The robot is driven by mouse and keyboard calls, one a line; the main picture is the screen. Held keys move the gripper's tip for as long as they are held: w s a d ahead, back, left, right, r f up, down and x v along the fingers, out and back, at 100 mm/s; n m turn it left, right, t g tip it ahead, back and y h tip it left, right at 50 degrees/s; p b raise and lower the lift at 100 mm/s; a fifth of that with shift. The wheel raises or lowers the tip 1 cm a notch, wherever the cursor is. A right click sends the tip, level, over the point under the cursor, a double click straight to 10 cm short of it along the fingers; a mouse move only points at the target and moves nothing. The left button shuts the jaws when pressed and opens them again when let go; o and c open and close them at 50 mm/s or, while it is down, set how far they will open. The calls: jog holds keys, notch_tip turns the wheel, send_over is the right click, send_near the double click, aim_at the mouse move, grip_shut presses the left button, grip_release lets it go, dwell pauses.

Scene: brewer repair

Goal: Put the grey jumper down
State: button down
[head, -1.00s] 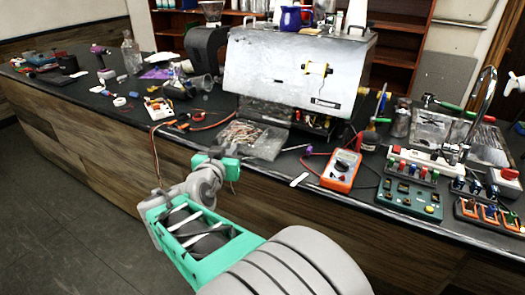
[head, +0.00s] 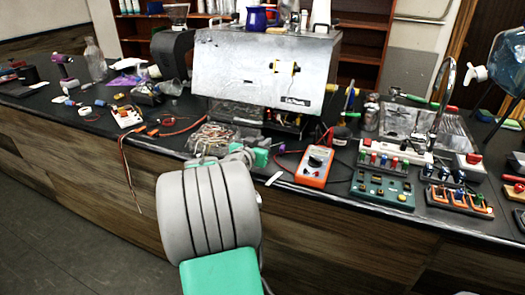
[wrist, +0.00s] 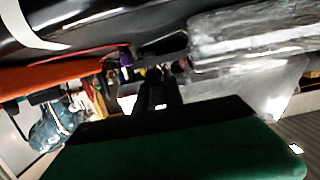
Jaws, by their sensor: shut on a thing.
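My gripper is at the front edge of the counter, in front of the brewer; its teal part shows in the head view (head: 262,157), just past my grey arm link. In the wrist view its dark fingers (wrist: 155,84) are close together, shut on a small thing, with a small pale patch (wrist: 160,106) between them. I take this as the grey jumper, but its shape is too small and blurred to make out. The fingertips are hidden in the head view.
The metal brewer (head: 262,72) stands behind my gripper. A clear bag of wires (head: 212,138) lies to the left. An orange multimeter (head: 314,166) and a green board (head: 383,188) lie to the right. A white strip (head: 274,178) lies near the front edge.

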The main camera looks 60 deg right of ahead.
jog(key=shift+w+d+f, duration=0.15)
jog(key=shift+d+f, duration=0.15)
jog(key=shift+f, duration=0.1)
jog(key=shift+d+f, duration=0.15)
jog(key=shift+f, duration=1.55)
jog(key=shift+w+f+b, duration=0.1)
jog(key=shift+f+b, duration=0.1)
jog(key=shift+b, duration=0.1)
jog(key=c, duration=1.7)
grip_release()
jog(key=shift+r, duration=0.1)
